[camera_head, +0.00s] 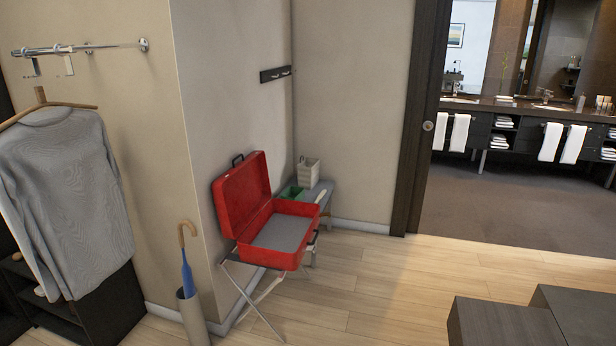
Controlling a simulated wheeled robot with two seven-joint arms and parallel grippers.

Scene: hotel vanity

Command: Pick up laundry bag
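I cannot clearly make out a laundry bag. A small pale upright bag or box (308,172) stands on a grey bench (321,187) in the corner behind the suitcase; I cannot tell which it is. A small green item (291,191) sits beside it, partly hidden by the suitcase lid. Neither of my grippers shows in the head view.
An open, empty-looking red suitcase (240,195) rests on a folding stand. A blue umbrella (187,272) stands in a holder, left of it. A grey sweater (65,200) hangs at far left. Dark blocks (500,322) fill the lower right. Wooden floor (400,275) between is clear.

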